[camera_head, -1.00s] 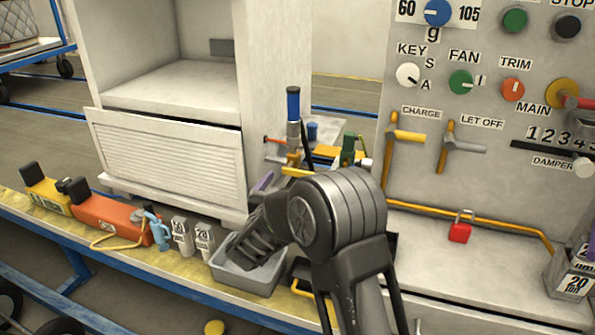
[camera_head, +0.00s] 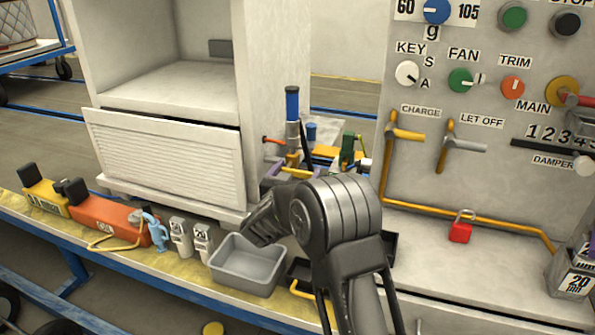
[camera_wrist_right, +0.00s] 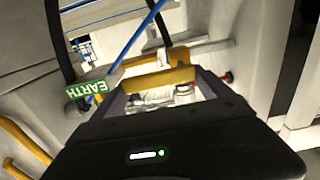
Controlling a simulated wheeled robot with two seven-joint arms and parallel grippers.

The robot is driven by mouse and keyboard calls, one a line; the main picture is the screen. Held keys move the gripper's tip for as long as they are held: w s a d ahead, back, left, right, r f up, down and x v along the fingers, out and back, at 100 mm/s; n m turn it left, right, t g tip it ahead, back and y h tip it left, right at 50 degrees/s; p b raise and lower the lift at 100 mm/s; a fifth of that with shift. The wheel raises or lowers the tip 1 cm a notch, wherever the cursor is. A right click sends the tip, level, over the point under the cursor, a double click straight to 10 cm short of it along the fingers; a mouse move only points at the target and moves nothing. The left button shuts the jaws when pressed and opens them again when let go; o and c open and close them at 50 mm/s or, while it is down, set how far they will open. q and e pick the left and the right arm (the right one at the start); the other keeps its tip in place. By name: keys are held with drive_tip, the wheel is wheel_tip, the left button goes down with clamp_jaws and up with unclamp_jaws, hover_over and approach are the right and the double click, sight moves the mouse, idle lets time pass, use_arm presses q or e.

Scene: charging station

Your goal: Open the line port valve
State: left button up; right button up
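No label reading "line port" is legible, so I cannot tell which part is the line port valve. A small fitting cluster stands behind my right arm in the head view, with a blue-handled upright cylinder (camera_head: 292,104), a yellow bar (camera_head: 297,173) and a red-tipped lever (camera_head: 272,140). In the right wrist view, a yellow bar (camera_wrist_right: 155,79) and a green EARTH tag (camera_wrist_right: 92,90) lie beyond the dark gripper body. My left gripper is out of view.
The grey panel at right carries the CHARGE valve (camera_head: 403,133), the LET OFF valve (camera_head: 463,143) and several knobs. A red padlock (camera_head: 461,232) stands on the ledge. An orange unit (camera_head: 105,218) and small blocks line the front left edge. A louvred cabinet (camera_head: 170,155) stands behind.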

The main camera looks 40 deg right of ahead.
drive_tip(key=c, duration=1.5)
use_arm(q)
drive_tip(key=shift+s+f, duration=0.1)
